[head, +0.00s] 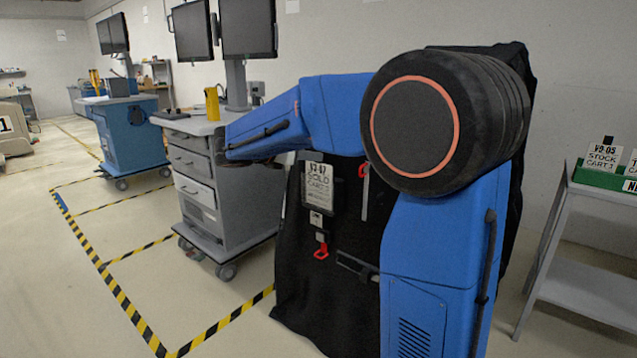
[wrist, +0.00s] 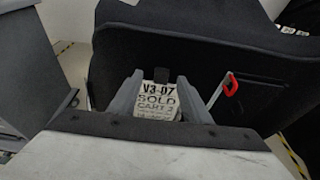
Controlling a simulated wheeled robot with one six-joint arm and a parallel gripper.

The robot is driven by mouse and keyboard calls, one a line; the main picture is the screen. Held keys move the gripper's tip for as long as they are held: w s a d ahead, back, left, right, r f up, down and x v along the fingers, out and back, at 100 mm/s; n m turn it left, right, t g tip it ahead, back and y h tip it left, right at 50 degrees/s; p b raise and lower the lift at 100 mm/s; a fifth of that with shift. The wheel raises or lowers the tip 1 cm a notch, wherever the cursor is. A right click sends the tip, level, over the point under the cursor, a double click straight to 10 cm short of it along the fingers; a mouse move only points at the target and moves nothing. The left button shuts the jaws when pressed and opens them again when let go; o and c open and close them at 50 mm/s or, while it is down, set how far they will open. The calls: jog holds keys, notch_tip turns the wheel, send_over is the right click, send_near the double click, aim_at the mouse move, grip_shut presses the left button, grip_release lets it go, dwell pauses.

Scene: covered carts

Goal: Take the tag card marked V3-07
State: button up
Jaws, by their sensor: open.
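In the wrist view my gripper (wrist: 160,79) is open, with one grey finger on each side of the card. I cannot tell whether the fingers touch it. The card (head: 318,186) also shows in the head view, against the black cover (head: 300,290), just below my blue arm. My gripper cannot be made out in the head view.
A red hook (wrist: 231,84) hangs right of the card in the wrist view. A grey cart (head: 225,185) with monitors stands to the left in the head view. A metal shelf (head: 590,280) with a green tray of other cards (head: 602,155) stands at the right.

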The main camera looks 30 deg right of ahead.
jog(key=shift+x, duration=2.9)
jog(key=shift+s+d+r, duration=0.1)
jog(key=shift+s, duration=0.05)
grip_shut()
